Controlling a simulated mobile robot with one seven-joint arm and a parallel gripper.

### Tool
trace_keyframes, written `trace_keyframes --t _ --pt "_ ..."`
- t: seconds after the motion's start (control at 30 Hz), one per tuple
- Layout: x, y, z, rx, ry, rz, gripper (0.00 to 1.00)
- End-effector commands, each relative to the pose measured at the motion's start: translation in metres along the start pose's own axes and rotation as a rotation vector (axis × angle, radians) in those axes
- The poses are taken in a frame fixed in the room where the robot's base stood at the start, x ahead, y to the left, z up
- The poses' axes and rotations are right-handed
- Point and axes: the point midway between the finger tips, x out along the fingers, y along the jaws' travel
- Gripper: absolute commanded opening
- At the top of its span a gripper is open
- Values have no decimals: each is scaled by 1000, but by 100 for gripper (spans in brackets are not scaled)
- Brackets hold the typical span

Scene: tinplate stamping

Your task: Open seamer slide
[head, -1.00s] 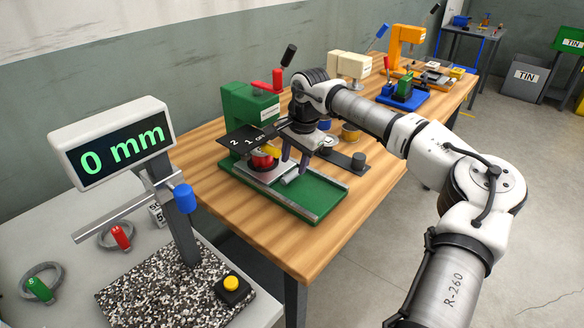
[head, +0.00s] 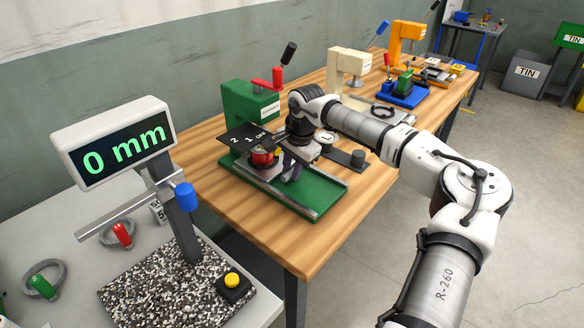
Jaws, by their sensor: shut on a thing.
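The green seamer (head: 253,112) stands on the wooden bench. It has a red lever with a black knob on top and a black plate marked "2 1 OFF" in front. Its green base with metal rails (head: 322,203) reaches toward the lower right. The slide (head: 262,174) sits at the head end of this base, under the black plate, with a red round piece (head: 262,158) on it. My gripper (head: 290,172) is low over the base at the slide's front. It is shut on what looks like the slide's handle, mostly hidden by the fingers.
Cream (head: 347,66), blue (head: 403,95) and orange (head: 405,42) machines stand farther along the bench. A gauge reading "0 mm" (head: 115,143) stands on the grey table at left. The base's front end is clear.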

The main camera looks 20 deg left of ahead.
Motion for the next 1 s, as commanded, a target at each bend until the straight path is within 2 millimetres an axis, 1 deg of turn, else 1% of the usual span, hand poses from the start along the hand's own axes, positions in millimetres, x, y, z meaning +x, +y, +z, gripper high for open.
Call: trace_keyframes --t 0.17,0.27,0.37,0.6,0.73,0.8,0.9,1.0 --pt "0 0 0 0 0 0 0" --pt "-1 6 -1 1 1 0 0" --pt "-3 22 -2 3 1 0 0" --pt "-13 77 -2 4 1 0 0" --pt "-19 104 -2 5 3 1 0" --pt "-22 114 -2 4 3 0 0" --pt "-24 122 -1 2 3 -1 0" --pt "-26 122 -1 0 3 -1 0"
